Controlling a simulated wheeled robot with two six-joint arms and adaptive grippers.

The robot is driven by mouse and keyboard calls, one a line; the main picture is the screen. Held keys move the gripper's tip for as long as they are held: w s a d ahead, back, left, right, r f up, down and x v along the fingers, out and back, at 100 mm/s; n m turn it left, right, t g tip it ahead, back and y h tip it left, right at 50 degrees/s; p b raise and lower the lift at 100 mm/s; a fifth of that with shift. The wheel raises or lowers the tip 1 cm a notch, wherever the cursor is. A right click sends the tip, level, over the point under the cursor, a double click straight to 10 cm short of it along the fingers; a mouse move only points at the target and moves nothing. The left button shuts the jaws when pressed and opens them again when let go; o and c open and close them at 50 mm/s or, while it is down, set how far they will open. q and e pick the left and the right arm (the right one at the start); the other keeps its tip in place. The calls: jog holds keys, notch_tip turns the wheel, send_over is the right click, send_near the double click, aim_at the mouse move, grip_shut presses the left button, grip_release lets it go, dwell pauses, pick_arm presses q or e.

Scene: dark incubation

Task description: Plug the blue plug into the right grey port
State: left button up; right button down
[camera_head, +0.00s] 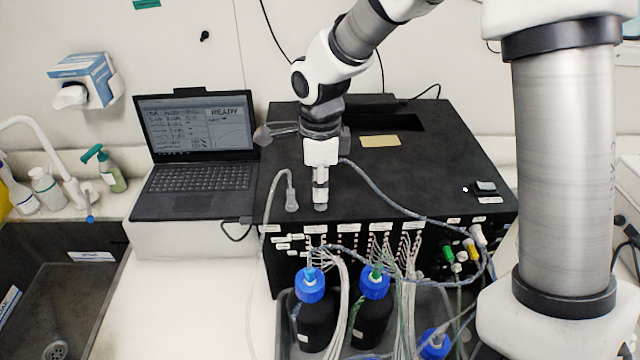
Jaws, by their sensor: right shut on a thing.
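My right gripper (320,178) points down over the front left of the black box (420,175). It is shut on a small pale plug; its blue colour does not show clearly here. A blue-grey cable leaves near the gripper, loops right across the box top and hangs over the front face. A grey connector (291,202) with its own cable is just left of the gripper, apart from it. Green (447,254) and yellow (471,250) plugs sit at the right of the front panel. The grey ports cannot be made out clearly. My left gripper is not in view.
Dark bottles with blue caps (310,287) stand before the box among bundled pale cables (405,290). A laptop (195,150) reading READY is at the left, beside a sink (50,285). The white counter (185,300) front left is clear. My arm fills the right side.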

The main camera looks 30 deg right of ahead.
jog(key=shift+f+b, duration=0.35)
jog(key=shift+f, duration=0.2)
dwell(0.4)
jog(key=c, duration=1.1)
grip_release()
jog(key=shift+r, duration=0.15)
notch_tip(320, 180, up, 12)
jog(key=shift+f, duration=0.1)
